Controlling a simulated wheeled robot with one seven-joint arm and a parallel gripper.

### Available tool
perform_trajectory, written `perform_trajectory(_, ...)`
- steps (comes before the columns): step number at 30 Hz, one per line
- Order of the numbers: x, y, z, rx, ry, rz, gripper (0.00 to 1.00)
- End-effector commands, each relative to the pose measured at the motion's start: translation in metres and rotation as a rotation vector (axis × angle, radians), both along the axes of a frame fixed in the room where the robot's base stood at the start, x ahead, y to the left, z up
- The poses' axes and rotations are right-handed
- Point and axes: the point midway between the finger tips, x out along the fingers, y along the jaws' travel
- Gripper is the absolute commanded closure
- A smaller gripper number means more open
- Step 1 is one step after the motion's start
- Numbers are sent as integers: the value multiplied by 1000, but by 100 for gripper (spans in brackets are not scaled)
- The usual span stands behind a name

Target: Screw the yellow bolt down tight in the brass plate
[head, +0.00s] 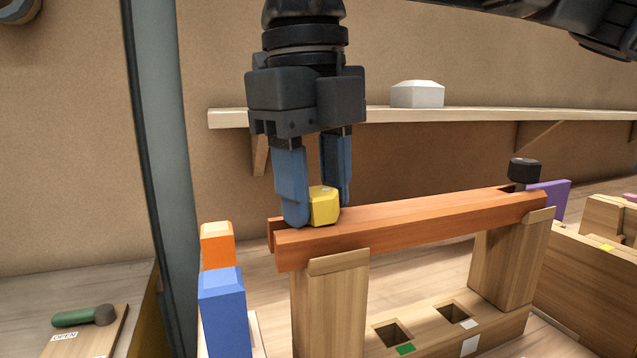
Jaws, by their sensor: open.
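The yellow bolt (325,206) shows as a faceted yellow head near the left end of a long orange-brown beam (410,217). My gripper (318,204) points down from above, with its two blue fingers on either side of the yellow head. It is open; I cannot tell whether a finger touches the head. The bolt's shaft is hidden, and the head sits low at the beam's top. I cannot make out a separate brass plate; the spot under the head is hidden.
Wooden posts (333,305) hold up the beam. A black knob (524,171) stands at its right end. Blue (223,310) and orange (217,245) blocks stand at left. A shelf (480,114) with a white block (417,94) runs behind. A grey upright (160,150) stands left of my gripper.

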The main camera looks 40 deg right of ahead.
Motion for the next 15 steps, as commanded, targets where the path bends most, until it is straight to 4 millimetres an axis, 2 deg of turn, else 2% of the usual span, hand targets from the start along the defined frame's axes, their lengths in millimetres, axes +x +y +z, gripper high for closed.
perform_trajectory(2, 2, 2, -2, 7, -5, -3, 34)
perform_trajectory(15, -2, 4, 66, 1, -5, -3, 34)
